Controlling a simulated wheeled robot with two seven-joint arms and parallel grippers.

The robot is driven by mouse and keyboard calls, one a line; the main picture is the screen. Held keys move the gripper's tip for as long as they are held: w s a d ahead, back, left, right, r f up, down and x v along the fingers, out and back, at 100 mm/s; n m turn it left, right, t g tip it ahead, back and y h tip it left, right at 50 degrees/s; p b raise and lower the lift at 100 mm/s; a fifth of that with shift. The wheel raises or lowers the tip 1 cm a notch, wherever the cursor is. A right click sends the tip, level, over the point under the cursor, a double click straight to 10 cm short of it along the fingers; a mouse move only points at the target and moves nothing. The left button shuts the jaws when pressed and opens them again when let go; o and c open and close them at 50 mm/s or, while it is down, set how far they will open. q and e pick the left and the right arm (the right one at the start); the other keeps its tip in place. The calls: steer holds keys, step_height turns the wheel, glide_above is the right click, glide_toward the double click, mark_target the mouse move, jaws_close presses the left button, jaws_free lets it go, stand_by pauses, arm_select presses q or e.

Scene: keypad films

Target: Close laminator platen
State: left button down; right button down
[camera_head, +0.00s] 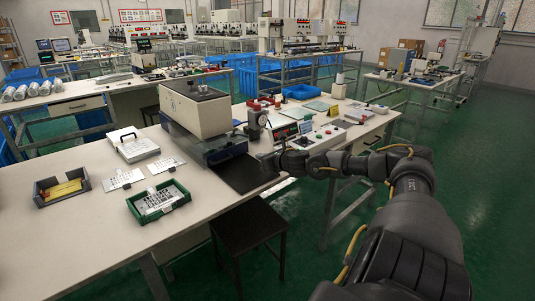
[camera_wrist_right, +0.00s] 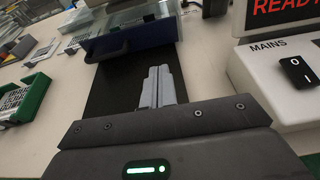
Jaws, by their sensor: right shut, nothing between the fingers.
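The laminator (camera_head: 194,104), a cream box-shaped machine, stands on the near bench. A blue tray-like part (camera_head: 226,152) sticks out at its front, low down, and I take it to be the platen. In the right wrist view this blue part (camera_wrist_right: 133,42) shows a dark handle, with a clear top behind it. My right gripper (camera_head: 270,163) is shut and empty, over the black mat (camera_head: 240,178) in front of the blue part. In the right wrist view its fingertips (camera_wrist_right: 160,72) point toward the blue front, apparently a little short of it. My left gripper is out of view.
A green tray (camera_head: 145,218), a dark tray with yellow inside (camera_head: 45,198), a white boxed device (camera_head: 133,146) and printed sheets lie left. A control box with a mains switch (camera_wrist_right: 296,72) and READY display (camera_wrist_right: 275,8) stands right of my gripper. A black stool (camera_head: 248,222) stands before the bench.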

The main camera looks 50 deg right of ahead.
steer(key=shift+s+a+r, duration=0.15)
steer(key=shift+s+r, duration=0.05)
steer(key=shift+s, duration=0.45)
steer(key=shift+s+a+r, duration=0.25)
steer(key=shift+s+a, duration=0.05)
steer(key=shift+s, duration=0.55)
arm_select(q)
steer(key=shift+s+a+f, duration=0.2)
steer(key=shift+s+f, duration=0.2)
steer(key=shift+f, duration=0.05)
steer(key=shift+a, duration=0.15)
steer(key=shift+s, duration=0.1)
